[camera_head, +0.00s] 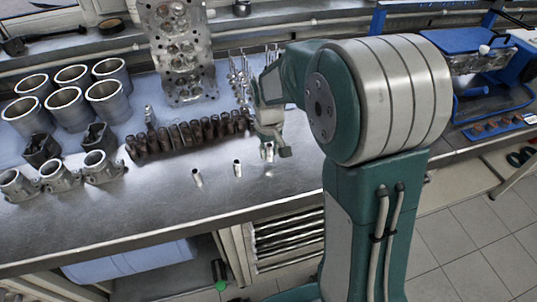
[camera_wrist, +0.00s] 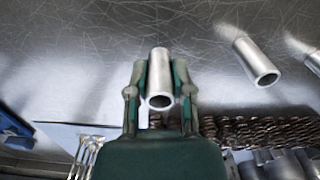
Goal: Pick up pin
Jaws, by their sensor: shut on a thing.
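A silver hollow pin (camera_wrist: 160,72) stands between the two fingers of my gripper (camera_wrist: 160,84) in the wrist view, with its open end towards the camera. My gripper is shut on this pin. In the head view my gripper (camera_head: 271,148) is over the metal bench near its front edge, and the held pin (camera_head: 269,154) shows below the fingers. I cannot tell whether it touches the bench. Two more pins stand to the left, one near (camera_head: 237,168) and one farther off (camera_head: 197,178). They also show at the right of the wrist view (camera_wrist: 255,62).
A row of dark camshaft-like parts (camera_head: 185,132) lies behind the pins. Thin valves (camera_head: 240,75) stand near my arm. The bench front is clear.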

